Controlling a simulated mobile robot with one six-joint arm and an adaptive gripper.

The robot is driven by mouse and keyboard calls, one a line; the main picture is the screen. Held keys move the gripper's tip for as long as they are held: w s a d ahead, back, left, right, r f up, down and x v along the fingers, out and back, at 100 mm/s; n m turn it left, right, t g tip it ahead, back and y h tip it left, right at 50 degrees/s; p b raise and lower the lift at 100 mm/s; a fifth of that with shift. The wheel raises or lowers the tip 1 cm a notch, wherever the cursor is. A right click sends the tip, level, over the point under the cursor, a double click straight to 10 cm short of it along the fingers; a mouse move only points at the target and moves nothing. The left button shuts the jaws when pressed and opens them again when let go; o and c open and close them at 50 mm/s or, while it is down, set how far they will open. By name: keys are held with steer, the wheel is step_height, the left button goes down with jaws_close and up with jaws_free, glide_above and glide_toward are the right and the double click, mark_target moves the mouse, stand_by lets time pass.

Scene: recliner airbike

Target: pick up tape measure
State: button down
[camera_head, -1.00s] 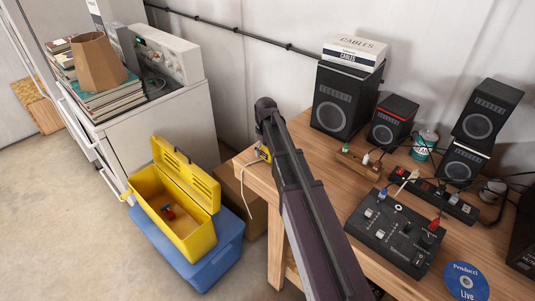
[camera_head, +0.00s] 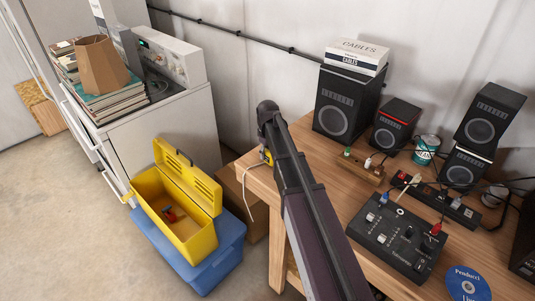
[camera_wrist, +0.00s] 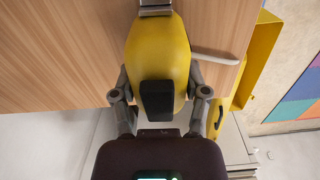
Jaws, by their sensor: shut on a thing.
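The yellow tape measure (camera_wrist: 157,40) with a black patch fills the upper middle of the wrist view, over the wooden tabletop. My gripper (camera_wrist: 158,82) has one grey finger on each side of its body and is shut on it. In the head view only a small yellow bit of the tape measure (camera_head: 267,157) shows at the table's left corner, the rest hidden by my arm.
The wooden table (camera_head: 330,187) holds speakers (camera_head: 346,100), a mixer (camera_head: 397,235), a power strip (camera_head: 440,199) and a disc (camera_head: 467,284). An open yellow toolbox (camera_head: 176,228) sits on a blue bin (camera_head: 213,265) left of the table. The floor at left is clear.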

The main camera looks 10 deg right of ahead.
steer(key=shift+r+p, duration=1.45)
steer(key=shift+r, duration=0.1)
steer(key=s, duration=0.5)
steer(key=s+r+p, duration=0.1)
steer(key=s, duration=1)
steer(key=shift+a+r+p, duration=0.3)
steer(key=shift+r, duration=0.05)
